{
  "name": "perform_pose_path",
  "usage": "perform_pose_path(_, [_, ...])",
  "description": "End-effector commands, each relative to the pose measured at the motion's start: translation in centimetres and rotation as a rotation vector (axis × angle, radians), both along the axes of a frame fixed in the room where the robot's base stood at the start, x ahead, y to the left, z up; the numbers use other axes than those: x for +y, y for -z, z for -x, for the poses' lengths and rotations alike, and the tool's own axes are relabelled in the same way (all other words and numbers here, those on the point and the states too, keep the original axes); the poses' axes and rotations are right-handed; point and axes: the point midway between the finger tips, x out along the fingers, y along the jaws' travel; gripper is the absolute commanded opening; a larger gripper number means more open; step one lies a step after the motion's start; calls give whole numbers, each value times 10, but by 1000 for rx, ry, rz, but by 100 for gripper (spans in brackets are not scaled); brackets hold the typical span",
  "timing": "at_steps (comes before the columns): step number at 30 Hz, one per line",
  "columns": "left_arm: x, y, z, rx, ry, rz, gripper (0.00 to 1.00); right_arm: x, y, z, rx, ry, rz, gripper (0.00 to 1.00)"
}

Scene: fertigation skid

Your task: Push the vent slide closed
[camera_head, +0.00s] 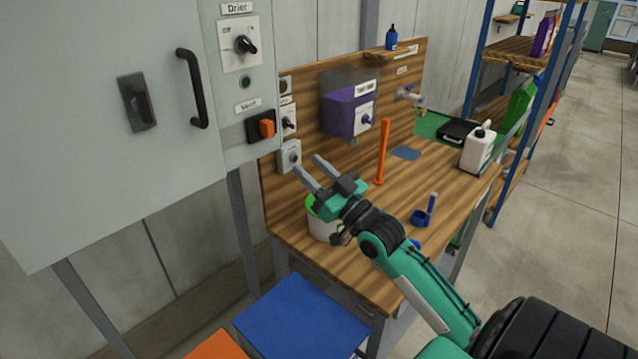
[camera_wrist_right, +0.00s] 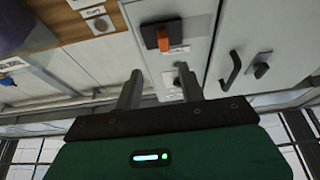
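The vent slide (camera_head: 266,128) is an orange knob on a black plate, below the "Vent" label on the narrow right side of the grey cabinet (camera_head: 110,130). In the right wrist view the orange knob (camera_wrist_right: 172,46) shows near the top, on its black plate and beyond the fingers. My right gripper (camera_head: 308,165) is right of and below the slide, in front of the wooden back panel, apart from the slide. In the right wrist view its two fingers (camera_wrist_right: 158,85) stand apart with nothing held between them. My left gripper is not in view.
A drier dial (camera_head: 245,45) sits above the slide, and a black cabinet handle (camera_head: 194,88) to its left. Small switch boxes (camera_head: 289,157) are on the panel beside the gripper.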

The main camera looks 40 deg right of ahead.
Motion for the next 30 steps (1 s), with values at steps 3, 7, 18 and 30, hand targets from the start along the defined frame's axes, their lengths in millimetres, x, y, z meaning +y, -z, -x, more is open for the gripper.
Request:
perform_pose_path(3, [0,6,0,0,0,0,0,-1,6,10,1,-1,1,40])
perform_pose_path(7, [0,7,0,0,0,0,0,-2,6,15,0,0,1,40])
perform_pose_path(18, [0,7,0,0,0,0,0,-3,6,16,0,0,1,40])
perform_pose_path(30, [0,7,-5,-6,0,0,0,-2,6,15,0,0,0,40])
